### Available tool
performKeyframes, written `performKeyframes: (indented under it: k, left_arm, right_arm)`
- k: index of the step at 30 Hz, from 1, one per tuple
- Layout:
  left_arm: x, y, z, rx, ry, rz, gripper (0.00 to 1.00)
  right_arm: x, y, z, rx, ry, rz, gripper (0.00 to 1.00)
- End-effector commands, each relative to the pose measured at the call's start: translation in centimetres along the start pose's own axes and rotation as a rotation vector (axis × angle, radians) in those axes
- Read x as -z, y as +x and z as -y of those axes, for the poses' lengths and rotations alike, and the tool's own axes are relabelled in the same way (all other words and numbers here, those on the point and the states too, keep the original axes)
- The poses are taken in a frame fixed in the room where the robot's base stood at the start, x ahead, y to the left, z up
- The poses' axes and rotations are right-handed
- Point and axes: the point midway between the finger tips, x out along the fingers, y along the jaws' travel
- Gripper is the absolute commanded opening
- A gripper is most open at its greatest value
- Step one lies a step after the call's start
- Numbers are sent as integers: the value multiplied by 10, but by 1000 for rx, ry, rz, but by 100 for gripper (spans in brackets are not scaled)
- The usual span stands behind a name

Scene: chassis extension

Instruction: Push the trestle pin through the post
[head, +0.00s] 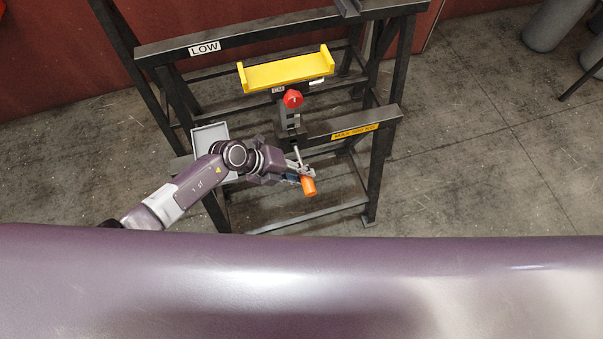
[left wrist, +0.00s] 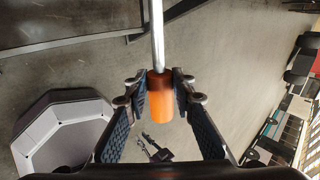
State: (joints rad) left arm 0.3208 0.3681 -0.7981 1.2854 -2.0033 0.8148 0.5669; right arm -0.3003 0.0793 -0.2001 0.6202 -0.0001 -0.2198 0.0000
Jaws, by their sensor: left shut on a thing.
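The trestle pin has an orange handle (head: 308,186) and a thin metal rod. My left gripper (head: 293,178) is shut on the orange handle, which also shows between the fingers in the left wrist view (left wrist: 160,98). The rod (left wrist: 157,35) points away from the fingers there. In the head view the rod points up towards the post (head: 287,122), a dark upright with a red knob (head: 293,98) under a yellow cradle (head: 285,72). I cannot tell whether the rod's tip touches the post or lines up with a hole. My right gripper is not in view.
The dark trestle frame has a near beam (head: 355,126) with a yellow label and a far beam marked LOW (head: 250,37). A grey tray (head: 207,135) sits left of the post, beside my left arm. Open concrete floor lies to the right.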

Motion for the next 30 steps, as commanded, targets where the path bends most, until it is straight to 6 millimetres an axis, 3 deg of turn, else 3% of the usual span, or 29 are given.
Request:
performKeyframes:
  k: [30]
  left_arm:
    - [0, -1, 1, 1, -1, 0, 0]
  right_arm:
    - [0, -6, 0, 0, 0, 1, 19]
